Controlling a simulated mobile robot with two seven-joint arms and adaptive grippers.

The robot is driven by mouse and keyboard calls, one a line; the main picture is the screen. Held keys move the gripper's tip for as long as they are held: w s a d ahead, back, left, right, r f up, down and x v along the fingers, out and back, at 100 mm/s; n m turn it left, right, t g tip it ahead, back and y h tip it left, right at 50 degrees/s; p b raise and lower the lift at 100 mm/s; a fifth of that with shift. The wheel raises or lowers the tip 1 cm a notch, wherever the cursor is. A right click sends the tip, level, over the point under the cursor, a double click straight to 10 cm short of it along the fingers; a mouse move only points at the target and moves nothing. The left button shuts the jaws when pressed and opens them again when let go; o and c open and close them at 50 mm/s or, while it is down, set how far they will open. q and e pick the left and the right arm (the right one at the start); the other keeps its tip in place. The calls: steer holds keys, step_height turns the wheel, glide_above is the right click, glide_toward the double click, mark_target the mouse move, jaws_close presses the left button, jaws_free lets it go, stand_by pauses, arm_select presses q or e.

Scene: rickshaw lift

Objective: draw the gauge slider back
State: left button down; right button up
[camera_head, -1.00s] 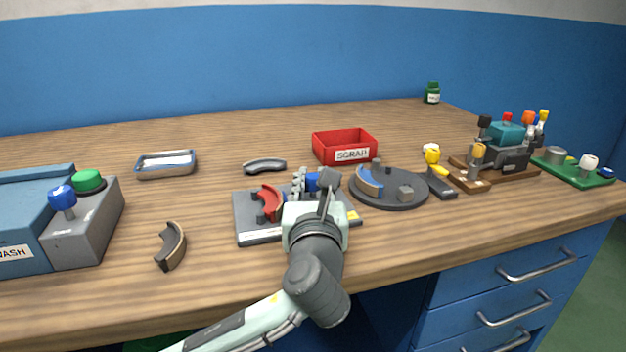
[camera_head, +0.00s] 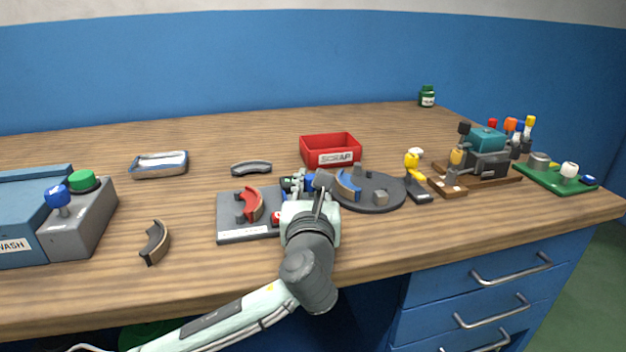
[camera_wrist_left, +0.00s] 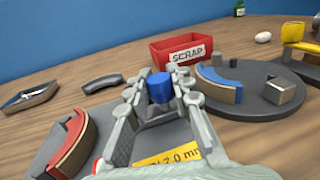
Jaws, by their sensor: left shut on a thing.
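The gauge is a dark flat plate (camera_head: 230,222) with a red curved shoe (camera_head: 252,204) on its left part. In the wrist view its yellow label (camera_wrist_left: 168,158), ending in "2.0 mm", shows below my fingers. The slider's blue knob (camera_wrist_left: 160,88) stands between my left fingertips. My left gripper (camera_head: 305,185) is over the right part of the gauge, shut on the blue knob. The gripper and wrist hide most of the slider and the plate's right side in the head view. My right gripper is not in view.
A dark round plate (camera_head: 378,203) with a blue-faced shoe (camera_head: 347,185) is close on the right. A red SCRAP box (camera_head: 330,150) stands behind. A loose grey shoe (camera_head: 251,169), a metal tray (camera_head: 160,164) and a brown shoe (camera_head: 155,242) lie left. Open wood is in front-left.

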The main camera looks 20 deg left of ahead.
arm_select(q)
steer(key=shift+d, duration=0.25)
steer(key=c, duration=1.3)
jaws_free()
steer(key=shift+w+d, duration=0.1)
steer(key=shift+w, duration=0.05)
steer(key=v, duration=1.2)
